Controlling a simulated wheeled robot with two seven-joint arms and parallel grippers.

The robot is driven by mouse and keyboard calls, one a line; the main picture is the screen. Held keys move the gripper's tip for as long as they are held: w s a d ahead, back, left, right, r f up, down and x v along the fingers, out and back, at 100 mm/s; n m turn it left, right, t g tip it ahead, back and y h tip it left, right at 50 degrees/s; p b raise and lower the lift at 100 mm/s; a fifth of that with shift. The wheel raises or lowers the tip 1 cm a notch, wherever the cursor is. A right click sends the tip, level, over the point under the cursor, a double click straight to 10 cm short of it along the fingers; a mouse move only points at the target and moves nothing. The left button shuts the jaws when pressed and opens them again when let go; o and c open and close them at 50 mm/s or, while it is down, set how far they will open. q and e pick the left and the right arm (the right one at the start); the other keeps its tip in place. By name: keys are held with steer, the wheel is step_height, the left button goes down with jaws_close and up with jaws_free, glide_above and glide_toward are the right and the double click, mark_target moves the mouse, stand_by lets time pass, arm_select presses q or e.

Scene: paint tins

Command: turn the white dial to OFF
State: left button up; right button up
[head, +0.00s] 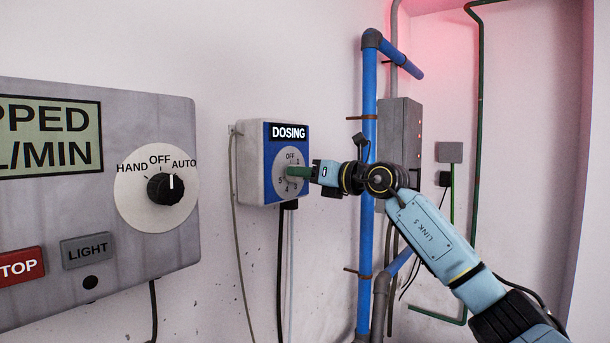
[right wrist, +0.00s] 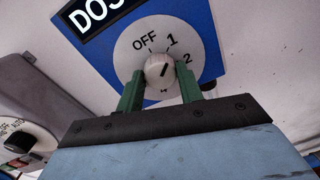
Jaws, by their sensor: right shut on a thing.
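The white dial (right wrist: 157,72) is a round knob on a pale disc marked OFF, 1, 2 and further numbers, on the blue face of the DOSING box (head: 255,160). In the right wrist view its dark pointer mark leans to the upper right, roughly between 1 and 2, away from OFF. My right gripper (head: 291,172) reaches the dial from the right in the head view. Its green fingers are shut on the dial, one on each side, as the right wrist view (right wrist: 161,80) shows. In the head view the fingers hide the knob. My left gripper is not in view.
A grey panel (head: 90,215) at left carries a black HAND/OFF/AUTO knob (head: 171,189), a red STOP button (head: 20,266) and a LIGHT button (head: 86,250). Blue pipes (head: 368,240) and a grey box (head: 400,130) stand behind my right arm. Cables hang below the DOSING box.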

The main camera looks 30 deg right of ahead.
steer(key=shift+n+b, duration=0.45)
steer(key=shift+n, duration=4.45)
steer(key=o, duration=1)
